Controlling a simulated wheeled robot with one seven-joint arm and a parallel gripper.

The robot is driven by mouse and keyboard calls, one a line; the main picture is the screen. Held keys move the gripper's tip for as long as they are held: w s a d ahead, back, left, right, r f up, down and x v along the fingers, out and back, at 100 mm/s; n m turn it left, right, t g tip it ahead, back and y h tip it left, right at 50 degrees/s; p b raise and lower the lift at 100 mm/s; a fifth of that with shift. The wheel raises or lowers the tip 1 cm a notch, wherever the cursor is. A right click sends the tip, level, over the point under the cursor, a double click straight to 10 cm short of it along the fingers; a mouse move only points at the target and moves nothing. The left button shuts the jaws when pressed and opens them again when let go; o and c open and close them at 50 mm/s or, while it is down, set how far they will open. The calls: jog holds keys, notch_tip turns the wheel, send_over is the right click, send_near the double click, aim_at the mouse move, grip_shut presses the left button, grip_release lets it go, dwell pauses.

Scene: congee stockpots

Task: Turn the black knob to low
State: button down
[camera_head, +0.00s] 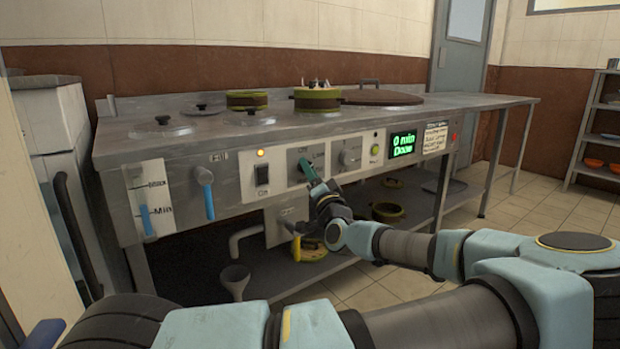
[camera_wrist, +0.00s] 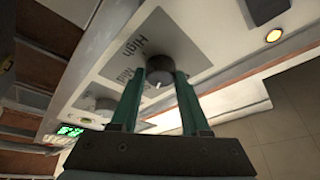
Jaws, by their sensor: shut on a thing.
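The black knob (camera_wrist: 160,66) sits on a grey dial plate in the wrist view, with the words High and Mid readable beside it. A short white mark shows on its lower part; no Low word is readable here. My gripper (camera_wrist: 160,78) has its two green fingers on either side of the knob, shut on it.
A second knob (camera_head: 350,157) is to the right, near a green-lit display (camera_head: 402,144). A black switch (camera_head: 262,174) and a blue-handled lever (camera_head: 205,178) are to the left. Pots and lids stand on the countertop (camera_head: 330,118). Pipes are below the panel.

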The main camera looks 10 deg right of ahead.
jog(key=shift+f, duration=0.1)
dwell(0.4)
jog(key=shift+c, duration=1.9)
grip_release()
jog(key=p+v, duration=0.1)
jog(key=v, duration=0.9)
jog(key=shift+s, duration=0.4)
jog(key=shift+d, duration=0.1)
